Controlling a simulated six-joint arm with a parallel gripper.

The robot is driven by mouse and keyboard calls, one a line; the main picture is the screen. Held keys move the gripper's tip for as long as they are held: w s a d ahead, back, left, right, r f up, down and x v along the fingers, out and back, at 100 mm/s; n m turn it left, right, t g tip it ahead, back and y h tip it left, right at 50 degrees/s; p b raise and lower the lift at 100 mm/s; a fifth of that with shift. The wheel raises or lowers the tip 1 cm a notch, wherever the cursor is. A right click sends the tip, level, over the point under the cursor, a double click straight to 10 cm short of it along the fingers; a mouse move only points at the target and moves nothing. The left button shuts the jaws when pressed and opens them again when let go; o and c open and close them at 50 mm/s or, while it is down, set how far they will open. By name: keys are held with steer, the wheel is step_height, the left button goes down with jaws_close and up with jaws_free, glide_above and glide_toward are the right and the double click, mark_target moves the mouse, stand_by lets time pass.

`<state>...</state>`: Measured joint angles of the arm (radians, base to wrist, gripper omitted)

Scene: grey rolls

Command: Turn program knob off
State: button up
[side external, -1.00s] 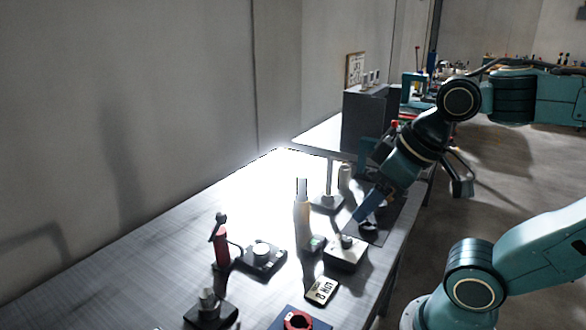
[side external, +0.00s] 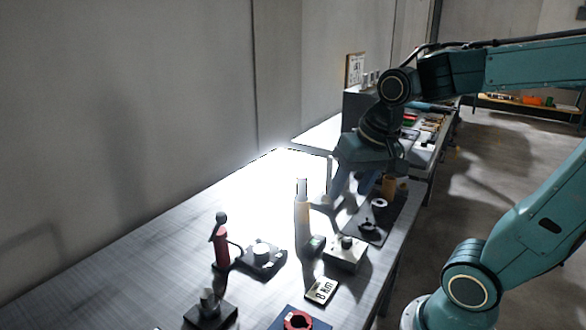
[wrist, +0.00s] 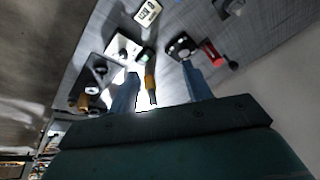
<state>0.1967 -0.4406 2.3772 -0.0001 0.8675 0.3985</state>
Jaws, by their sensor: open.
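No knob carries a readable "program" label. Knob-like parts in the side external view are a dark knob on a pale box (side external: 345,252), a white round knob on a dark box (side external: 262,255), a grey knob on a black base (side external: 209,304) and a red ring on a blue base (side external: 298,320). A dark plate (side external: 372,222) with round parts lies behind the pale box. My gripper (side external: 340,200) is open and empty above the bench, left of the plate. In the wrist view its fingers (wrist: 160,85) stand apart, with the pale box (wrist: 123,47) beyond them.
An upright pale and yellow tool (side external: 302,215) stands close left of my gripper. A red tool (side external: 221,245) stands further left. A label plate (side external: 322,290) lies near the front. A grey cabinet (side external: 352,108) rises behind. The left bench surface is clear.

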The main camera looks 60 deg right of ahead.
steer(key=w+d+f+m+g, duration=0.2)
steer(key=w+d+f+m, duration=0.2)
steer(key=d+m, duration=0.3)
steer(key=m+g, duration=0.2)
steer(key=m, duration=0.6)
glide_above(347, 238)
step_height(347, 238, down, 8)
steer(key=shift+y, duration=0.4)
steer(key=shift+f, duration=6.85)
steer(key=c, duration=1)
